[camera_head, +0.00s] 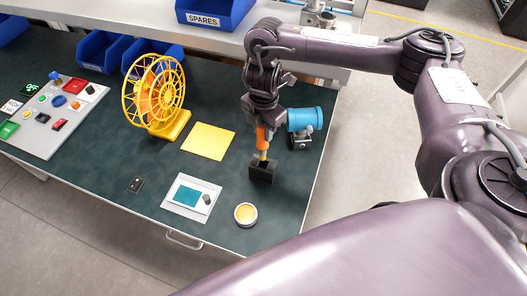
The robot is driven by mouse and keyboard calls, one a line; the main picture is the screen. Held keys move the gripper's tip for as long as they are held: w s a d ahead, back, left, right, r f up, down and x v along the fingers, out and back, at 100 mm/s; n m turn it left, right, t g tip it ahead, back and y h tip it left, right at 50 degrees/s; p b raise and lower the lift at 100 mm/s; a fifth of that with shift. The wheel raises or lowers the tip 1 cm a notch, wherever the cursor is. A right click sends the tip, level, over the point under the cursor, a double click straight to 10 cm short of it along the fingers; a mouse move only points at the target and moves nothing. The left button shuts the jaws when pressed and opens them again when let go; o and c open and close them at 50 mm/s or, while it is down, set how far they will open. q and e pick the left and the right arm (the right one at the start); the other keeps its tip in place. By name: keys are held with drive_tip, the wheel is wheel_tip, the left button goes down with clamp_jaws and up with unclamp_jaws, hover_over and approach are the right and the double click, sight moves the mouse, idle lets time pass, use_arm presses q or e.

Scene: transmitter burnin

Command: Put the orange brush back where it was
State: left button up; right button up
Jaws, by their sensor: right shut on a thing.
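The orange brush (261,139) is upright in my right gripper (262,124), which is shut on its handle. The brush's lower end is at the top of a small black block-like holder (263,172) on the green work table. I cannot tell how deep the brush tip sits in the holder. My left gripper is not in view.
A blue cylinder on a stand (304,119) is close to the right of the gripper. A yellow sheet (208,141), a yellow wheel (154,92), a round tin (246,214) and a white tray (192,197) are nearby. A panel with buttons (48,113) lies at left.

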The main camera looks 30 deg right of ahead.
sight(264, 151)
wheel_tip(264, 151, down, 6)
drive_tip(key=shift+s+d+r+b, duration=0.1)
drive_tip(key=shift+s+b, duration=0.05)
drive_tip(key=shift+b, duration=0.55)
drive_tip(key=shift+f+b, duration=0.75)
drive_tip(key=shift+f, duration=1.5)
drive_tip(key=shift+f, duration=0.2)
drive_tip(key=o, duration=1)
drive_tip(key=shift+r, duration=0.1)
